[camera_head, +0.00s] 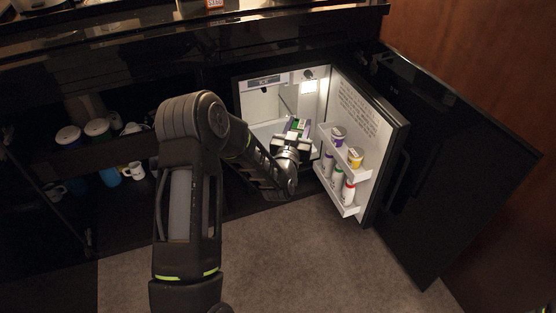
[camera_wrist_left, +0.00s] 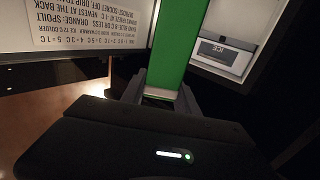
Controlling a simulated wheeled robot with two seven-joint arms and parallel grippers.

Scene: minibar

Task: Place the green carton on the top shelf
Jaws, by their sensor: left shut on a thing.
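The green carton shows in the left wrist view (camera_wrist_left: 172,45) as a tall green face between my left gripper's fingers (camera_wrist_left: 160,95). In the head view, my left gripper (camera_head: 297,130) is at the mouth of the open minibar fridge, shut on the carton. A pale shelf surface (camera_head: 263,129) shows inside the fridge, left of the gripper. The lower interior is hidden by my left arm. My right gripper is not in view.
The fridge door (camera_head: 358,115) stands open at the right, with tubs and bottles in its racks (camera_head: 345,172). A dark outer panel (camera_head: 450,150) stands open beyond it. Cups and mugs (camera_head: 98,128) stand on dark shelves at the left. In the wrist view, an ICE-labelled box (camera_wrist_left: 224,50) is at the upper right.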

